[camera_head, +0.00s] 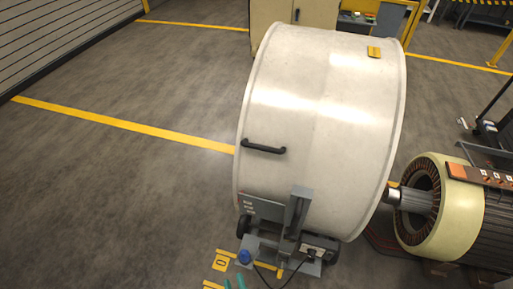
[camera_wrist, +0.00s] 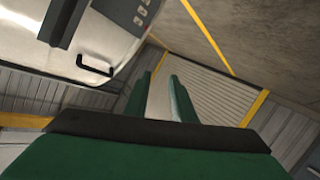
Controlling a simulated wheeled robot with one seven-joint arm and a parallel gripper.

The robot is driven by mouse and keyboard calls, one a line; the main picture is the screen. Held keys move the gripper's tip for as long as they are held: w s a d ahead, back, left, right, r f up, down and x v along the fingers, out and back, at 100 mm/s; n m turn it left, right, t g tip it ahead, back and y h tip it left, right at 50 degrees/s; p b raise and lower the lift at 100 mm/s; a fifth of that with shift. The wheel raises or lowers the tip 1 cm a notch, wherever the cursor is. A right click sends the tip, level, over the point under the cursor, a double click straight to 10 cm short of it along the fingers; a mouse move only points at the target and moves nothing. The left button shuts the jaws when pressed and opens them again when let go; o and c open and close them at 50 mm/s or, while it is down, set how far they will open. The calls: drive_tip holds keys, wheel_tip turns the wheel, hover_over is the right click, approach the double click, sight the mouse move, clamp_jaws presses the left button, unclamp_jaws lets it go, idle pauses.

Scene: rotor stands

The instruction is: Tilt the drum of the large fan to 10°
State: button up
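The large fan's drum (camera_head: 325,125) is a wide, pale metal cylinder on a low wheeled stand (camera_head: 290,235). A black handle (camera_head: 264,147) sits on its side, and the drum looks slightly tilted; I cannot read its angle. In the wrist view the drum (camera_wrist: 112,30) is at the upper left, with the handle (camera_wrist: 96,66) below its middle. My gripper (camera_wrist: 164,78) has two green fingers, apart with nothing between them, and is away from the handle. In the head view only green tips of my gripper (camera_head: 235,283) show at the bottom edge, below the stand.
A motor with an open winding end (camera_head: 445,205) stands close to the drum's right. A blue knob (camera_head: 244,257) and a black cable are at the stand's foot. Open floor with a yellow line (camera_head: 125,125) lies to the left. A beige cabinet (camera_head: 285,15) stands behind.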

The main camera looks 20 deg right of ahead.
drive_tip(key=w+d+n+h, duration=0.1)
drive_tip(key=w+d+n, duration=0.15)
drive_tip(key=w, duration=0.65)
drive_tip(key=n+g+h, duration=0.2)
drive_tip(key=n+h, duration=0.3)
drive_tip(key=h, duration=0.3)
approach(260, 149)
drive_tip(key=shift+m, duration=0.25)
drive_tip(key=x, duration=1.1)
clamp_jaws()
drive_tip(key=shift+a, duration=0.1)
